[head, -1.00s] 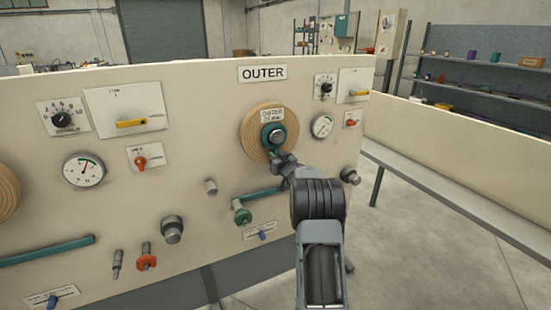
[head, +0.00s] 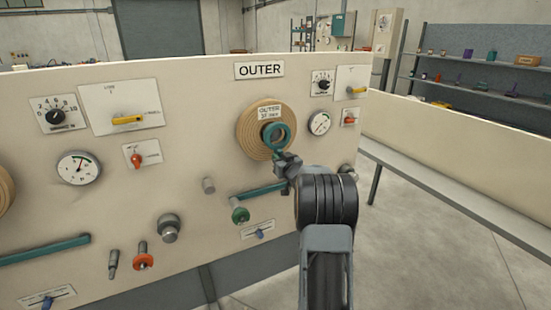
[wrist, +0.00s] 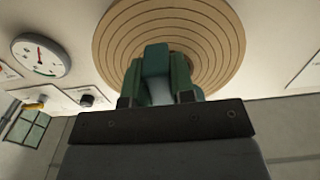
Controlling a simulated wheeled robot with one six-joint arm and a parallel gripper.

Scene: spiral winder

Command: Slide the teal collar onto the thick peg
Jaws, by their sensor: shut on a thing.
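My gripper (head: 286,164) is shut on the teal collar (head: 276,148), gripping the lower side of its ring. The collar is in front of the round wooden disc (head: 247,138) below the OUTER sign, its opening facing the head camera. In the wrist view the collar (wrist: 156,60) is between my fingers (wrist: 158,97) and overlaps the disc (wrist: 215,40). The disc's centre is largely hidden there. A thick grey peg (head: 169,228) sticks out bare from the lower panel, left of my gripper and apart from the collar.
A green collar (head: 240,214) and an orange collar (head: 144,262) sit on other pegs. A slim bare peg (head: 114,262) and a short stub (head: 208,185) also stick out. Teal bars (head: 45,250), gauges and yellow levers line the panel.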

